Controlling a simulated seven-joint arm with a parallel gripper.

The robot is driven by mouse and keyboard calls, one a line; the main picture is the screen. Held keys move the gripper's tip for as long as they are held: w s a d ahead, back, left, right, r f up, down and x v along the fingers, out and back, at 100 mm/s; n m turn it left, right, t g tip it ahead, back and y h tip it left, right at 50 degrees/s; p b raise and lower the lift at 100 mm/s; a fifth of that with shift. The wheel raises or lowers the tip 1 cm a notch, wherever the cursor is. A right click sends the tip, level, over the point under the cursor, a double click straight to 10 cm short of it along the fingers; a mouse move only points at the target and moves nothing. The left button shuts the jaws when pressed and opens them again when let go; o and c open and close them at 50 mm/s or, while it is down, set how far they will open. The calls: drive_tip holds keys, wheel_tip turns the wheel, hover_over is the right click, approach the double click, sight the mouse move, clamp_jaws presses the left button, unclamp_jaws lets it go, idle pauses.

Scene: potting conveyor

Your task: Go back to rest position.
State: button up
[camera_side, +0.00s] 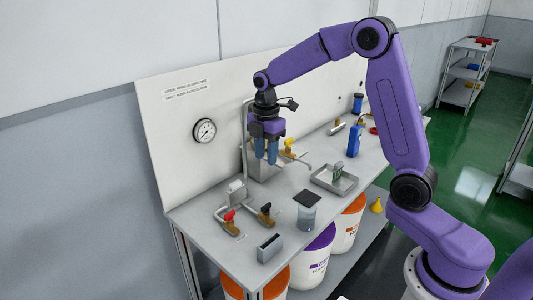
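My gripper (266,158) hangs down at the left end of my purple arm, above the back of the workbench. Its two blue fingers point downward with a narrow gap between them, and I see nothing held in it. Behind it stands a grey metal fixture with a pipe (245,130) and a tap spout. The fingers partly cover this fixture, and I cannot tell whether they touch it.
The grey bench (195,226) carries a red-handled valve (230,225), another valve (266,214), a dark-lidded jar (306,214), a metal tray (349,186) and a blue bottle (354,142). Buckets (316,262) stand below. A gauge (204,131) is on the back panel.

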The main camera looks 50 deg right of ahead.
drive_tip(key=s+a+r+m, duration=0.1)
drive_tip(key=s+a, duration=0.3)
drive_tip(key=s, duration=0.4)
drive_tip(key=s+a+r+m, duration=0.15)
drive_tip(key=s+a, duration=0.25)
drive_tip(key=s, duration=0.4)
drive_tip(key=s+d+f+m, duration=0.1)
drive_tip(key=s+d+m, duration=0.1)
drive_tip(key=s, duration=1.5)
drive_tip(key=shift+f+m, duration=0.25)
drive_tip(key=shift+m, duration=0.2)
